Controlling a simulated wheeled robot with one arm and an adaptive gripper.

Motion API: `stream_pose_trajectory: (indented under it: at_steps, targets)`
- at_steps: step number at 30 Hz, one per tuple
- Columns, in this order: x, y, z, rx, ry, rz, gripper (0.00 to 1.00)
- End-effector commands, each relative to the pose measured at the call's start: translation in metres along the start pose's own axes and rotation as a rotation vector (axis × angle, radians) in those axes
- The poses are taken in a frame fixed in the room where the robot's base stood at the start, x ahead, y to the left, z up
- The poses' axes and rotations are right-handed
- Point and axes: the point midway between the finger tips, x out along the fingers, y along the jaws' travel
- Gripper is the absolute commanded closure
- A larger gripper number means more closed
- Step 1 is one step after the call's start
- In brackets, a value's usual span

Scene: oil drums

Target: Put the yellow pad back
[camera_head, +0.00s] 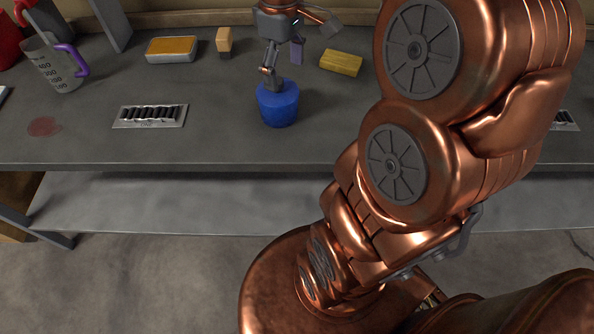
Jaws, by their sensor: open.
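A yellow block-shaped pad (341,62) lies flat on the grey bench, right of my gripper. My gripper (298,54) is open, with its fingers spread, and I see nothing held in it. One finger points down and overlaps the top of a blue round container (277,104); I cannot tell if they touch. Another finger reaches toward the right, above and left of the yellow pad in the picture. A pale shallow tray (149,58) with an amber-yellow surface inside stands at the back left.
A small wooden-handled brush or block (224,41) stands between tray and gripper. A measuring jug (54,66) with a purple handle is at far left. A slotted metal plate (150,116) and a reddish stain (43,127) lie near the front edge. My copper arm covers much of the right.

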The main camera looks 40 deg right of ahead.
Motion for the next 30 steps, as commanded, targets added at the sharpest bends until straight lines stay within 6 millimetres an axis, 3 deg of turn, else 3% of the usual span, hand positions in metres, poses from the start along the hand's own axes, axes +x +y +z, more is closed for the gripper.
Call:
stream_pose_trajectory:
  at_steps: [1,9,15,21,30]
  targets:
    - [0.005,-0.02,0.006,0.014,-0.006,0.0,0.14]
    - [0.042,-0.103,0.05,0.164,-0.057,-0.005,0.14]
    - [0.074,-0.148,0.094,0.307,-0.095,-0.003,0.14]
    - [0.092,-0.166,0.118,0.395,-0.11,0.0,0.14]
    - [0.094,-0.168,0.121,0.41,-0.111,0.001,0.14]
